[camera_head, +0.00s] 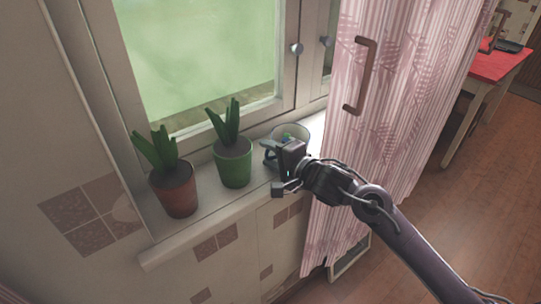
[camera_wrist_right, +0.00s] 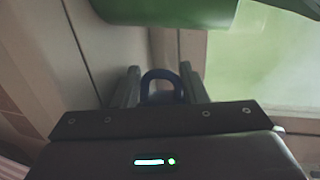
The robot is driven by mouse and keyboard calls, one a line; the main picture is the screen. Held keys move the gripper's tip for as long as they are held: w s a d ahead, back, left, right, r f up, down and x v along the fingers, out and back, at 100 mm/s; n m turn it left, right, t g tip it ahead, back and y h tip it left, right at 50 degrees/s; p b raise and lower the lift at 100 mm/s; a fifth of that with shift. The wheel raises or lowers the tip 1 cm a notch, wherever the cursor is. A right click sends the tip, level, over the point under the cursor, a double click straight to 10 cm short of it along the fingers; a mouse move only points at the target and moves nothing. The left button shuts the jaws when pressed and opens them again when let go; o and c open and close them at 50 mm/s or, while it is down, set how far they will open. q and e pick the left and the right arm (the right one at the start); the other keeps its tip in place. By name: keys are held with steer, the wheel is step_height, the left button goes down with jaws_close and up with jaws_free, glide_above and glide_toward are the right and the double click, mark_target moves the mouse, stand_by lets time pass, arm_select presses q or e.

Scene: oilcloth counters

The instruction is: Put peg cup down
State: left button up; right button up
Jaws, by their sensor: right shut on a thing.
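My right gripper (camera_head: 275,163) reaches in from the lower right over the window sill. It is shut on the peg cup (camera_head: 291,131), whose pale round rim and a bit of green and blue inside show behind the gripper in the head view. The rest of the cup is hidden by the gripper. In the right wrist view a dark bluish loop (camera_wrist_right: 162,76), looking like the cup's handle, sits between the two fingers. I cannot tell whether the cup's base touches the sill (camera_head: 205,208). My left gripper is not in view.
A green plant pot (camera_head: 233,164) stands just left of the gripper, and a brown plant pot (camera_head: 174,191) farther left. A red table (camera_head: 497,66) stands at the far right.

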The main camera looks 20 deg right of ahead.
jaws_close()
steer(key=o, duration=1)
jaws_free()
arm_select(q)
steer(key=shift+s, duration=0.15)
arm_select(e)
steer(key=shift+o, duration=0.2)
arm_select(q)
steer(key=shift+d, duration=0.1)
arm_select(e)
steer(key=shift+s+d+r, duration=0.1)
steer(key=shift+s, duration=0.1)
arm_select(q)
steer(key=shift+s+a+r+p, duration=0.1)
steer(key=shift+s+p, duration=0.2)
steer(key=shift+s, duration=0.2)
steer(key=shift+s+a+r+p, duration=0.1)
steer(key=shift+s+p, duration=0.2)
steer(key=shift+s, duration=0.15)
arm_select(e)
steer(key=v, duration=1.1)
steer(key=shift+s, duration=0.3)
steer(key=shift+d, duration=0.15)
